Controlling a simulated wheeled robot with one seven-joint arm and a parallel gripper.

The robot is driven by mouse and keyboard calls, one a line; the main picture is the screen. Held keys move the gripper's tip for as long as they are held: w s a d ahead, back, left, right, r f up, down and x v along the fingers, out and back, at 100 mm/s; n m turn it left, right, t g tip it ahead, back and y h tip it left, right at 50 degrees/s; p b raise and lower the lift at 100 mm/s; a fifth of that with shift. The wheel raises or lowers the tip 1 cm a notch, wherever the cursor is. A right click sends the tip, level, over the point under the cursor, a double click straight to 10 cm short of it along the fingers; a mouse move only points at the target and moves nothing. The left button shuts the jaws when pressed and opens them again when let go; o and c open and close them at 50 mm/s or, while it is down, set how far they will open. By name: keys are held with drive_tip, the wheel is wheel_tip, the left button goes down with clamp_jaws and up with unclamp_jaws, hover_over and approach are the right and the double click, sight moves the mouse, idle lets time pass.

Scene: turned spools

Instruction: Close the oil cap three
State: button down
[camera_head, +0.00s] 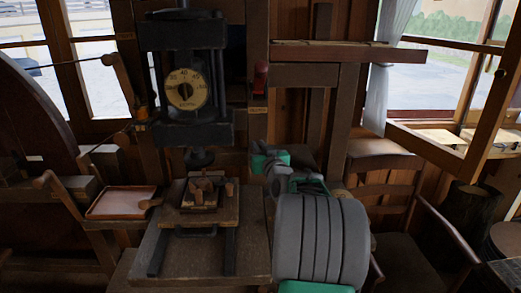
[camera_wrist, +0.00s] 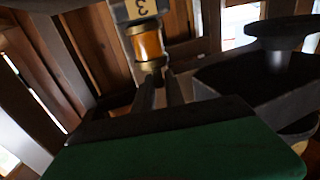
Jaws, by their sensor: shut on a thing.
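In the wrist view, an oil cup with an amber body (camera_wrist: 148,42) and a brass cap (camera_wrist: 152,65) shows at the top, next to a pale plate marked 3 (camera_wrist: 138,10), which appears upside down. My gripper (camera_wrist: 164,82) reaches toward the cup with its dark fingers close together at the brass cap. The jaws are shut on the cap; the exact contact is small and dark. In the head view, my gripper (camera_head: 257,148) is right of the black press, and its fingertips are not clear.
The black press (camera_head: 186,90) with a dial stands close to the left of my gripper. Below it is a wooden block (camera_head: 172,215). A shallow tray (camera_head: 120,203) lies farther left. A chair (camera_head: 385,180) and an open window frame (camera_head: 450,145) are at right.

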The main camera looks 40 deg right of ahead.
drive_tip(key=c, duration=1.4)
unclamp_jaws()
drive_tip(key=b+v, duration=0.2)
drive_tip(key=v, duration=0.5)
drive_tip(key=shift+s+a, duration=0.15)
drive_tip(key=shift+s, duration=0.2)
